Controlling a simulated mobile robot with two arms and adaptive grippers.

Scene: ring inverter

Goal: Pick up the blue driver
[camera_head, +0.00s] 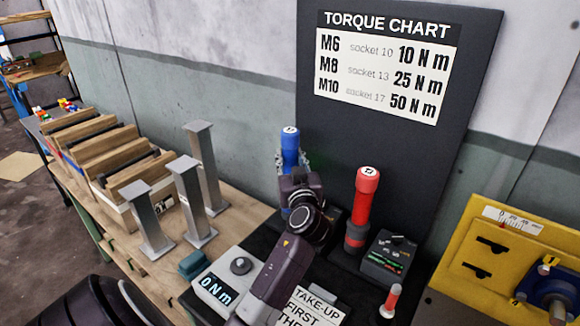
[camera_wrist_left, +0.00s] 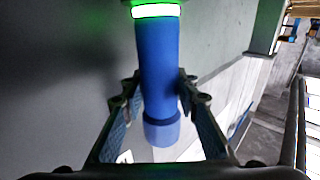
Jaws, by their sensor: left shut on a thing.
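The blue driver (camera_head: 290,145) stands upright in front of the dark torque chart board in the head view. Its blue body (camera_wrist_left: 158,60) fills the middle of the left wrist view, with a glowing green-white ring at the top of that picture. My left gripper (camera_head: 292,162) is shut on the driver, with one finger on each side of its body. The fingers (camera_wrist_left: 157,95) also show in the left wrist view. My left forearm hides the lower part of the driver in the head view. My right gripper is not in view.
A red driver (camera_head: 364,200) stands upright to the right, beside a dark box with small buttons (camera_head: 388,256). A display reading 0 N m (camera_head: 216,290) is at front left. Several grey metal posts (camera_head: 203,165) stand further left. A yellow panel (camera_head: 460,285) is at right.

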